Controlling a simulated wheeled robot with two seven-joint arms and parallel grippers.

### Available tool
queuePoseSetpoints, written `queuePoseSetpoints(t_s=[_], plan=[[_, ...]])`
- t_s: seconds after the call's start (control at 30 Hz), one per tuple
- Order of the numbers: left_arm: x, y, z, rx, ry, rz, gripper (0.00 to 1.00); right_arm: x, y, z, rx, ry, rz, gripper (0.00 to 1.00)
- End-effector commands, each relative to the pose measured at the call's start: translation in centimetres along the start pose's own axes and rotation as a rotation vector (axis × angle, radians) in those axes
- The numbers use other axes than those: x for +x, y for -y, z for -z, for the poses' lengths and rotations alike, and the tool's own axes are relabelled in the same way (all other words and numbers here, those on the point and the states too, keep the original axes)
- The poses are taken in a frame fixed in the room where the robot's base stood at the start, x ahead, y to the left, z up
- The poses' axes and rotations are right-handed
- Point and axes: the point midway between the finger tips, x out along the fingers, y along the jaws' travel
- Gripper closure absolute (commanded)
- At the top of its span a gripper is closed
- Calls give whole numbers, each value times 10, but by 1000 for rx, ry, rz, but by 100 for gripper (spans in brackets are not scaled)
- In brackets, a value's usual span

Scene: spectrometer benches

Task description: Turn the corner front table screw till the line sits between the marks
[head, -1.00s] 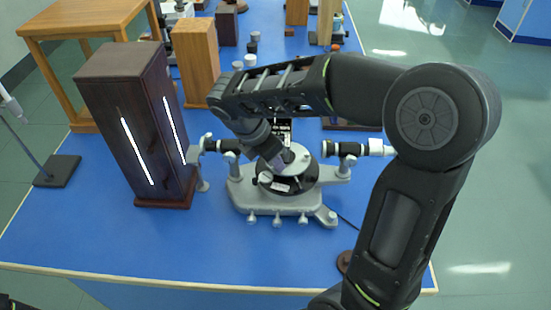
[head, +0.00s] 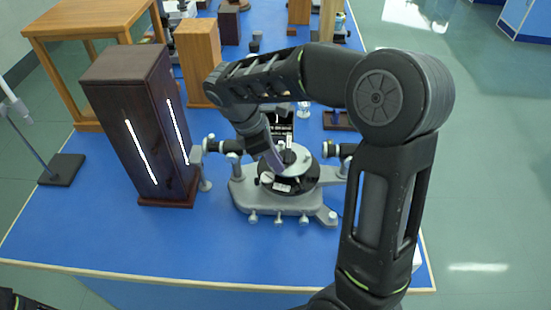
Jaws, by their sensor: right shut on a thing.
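The spectrometer (head: 279,200) stands on the blue bench, with a round table (head: 300,165) on top at its middle. My right gripper (head: 279,166) points down at the left side of this table and is shut on a small part there, which looks like a table screw. The jaws and my wrist hide most of that screw. A dark panel (head: 281,128) stands behind the table, partly covered by my arm. The line and the marks cannot be made out at this size. My left gripper does not show.
A dark lamp box (head: 108,100) with bright slits stands close on the left. The telescope tube (head: 336,149) sticks out on the right, partly behind my arm. Wooden blocks (head: 200,62) stand farther back. The front of the bench (head: 150,245) is clear.

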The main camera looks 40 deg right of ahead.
Motion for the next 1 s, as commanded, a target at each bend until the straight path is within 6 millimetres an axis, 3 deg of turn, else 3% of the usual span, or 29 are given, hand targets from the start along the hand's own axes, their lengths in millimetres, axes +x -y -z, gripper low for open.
queuePoseSetpoints(t_s=[0.17,0.2,0.47,0.77,1.0], plan=[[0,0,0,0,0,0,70,0,0,0,0,-1,-2,100],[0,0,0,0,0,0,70,0,0,0,-1,-1,-2,87],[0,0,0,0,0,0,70,0,0,0,-2,-1,-1,66],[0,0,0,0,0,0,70,-2,0,0,-2,-1,-2,66],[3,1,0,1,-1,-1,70,-26,-1,1,-3,-3,-5,66]])
